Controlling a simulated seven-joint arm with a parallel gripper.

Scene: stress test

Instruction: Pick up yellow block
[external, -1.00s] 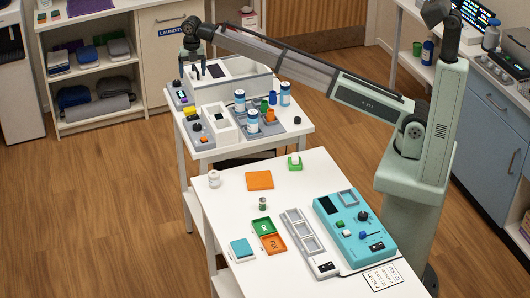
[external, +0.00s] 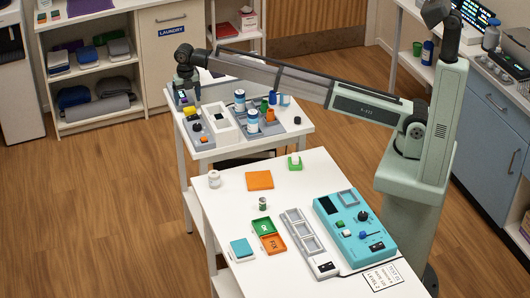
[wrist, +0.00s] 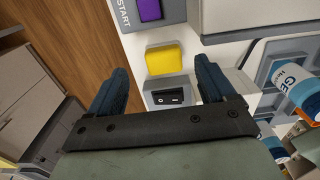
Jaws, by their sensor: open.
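The yellow block (wrist: 163,60) sits on a grey panel on the rear white table, between a purple block and a black rocker switch in the wrist view. It also shows small in the external view (external: 189,111). My gripper (wrist: 162,70) is open and empty, with one dark finger on each side of the block's near edge in the picture. In the external view my gripper (external: 190,96) hangs just above the yellow block. I cannot tell the exact height gap.
A purple block (wrist: 149,10) lies beside the START label. A black rocker switch (wrist: 167,97) is close to the fingers. White-and-blue bottles (external: 252,121) stand to the right on the same table. The front table holds a teal device (external: 352,225) and small trays.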

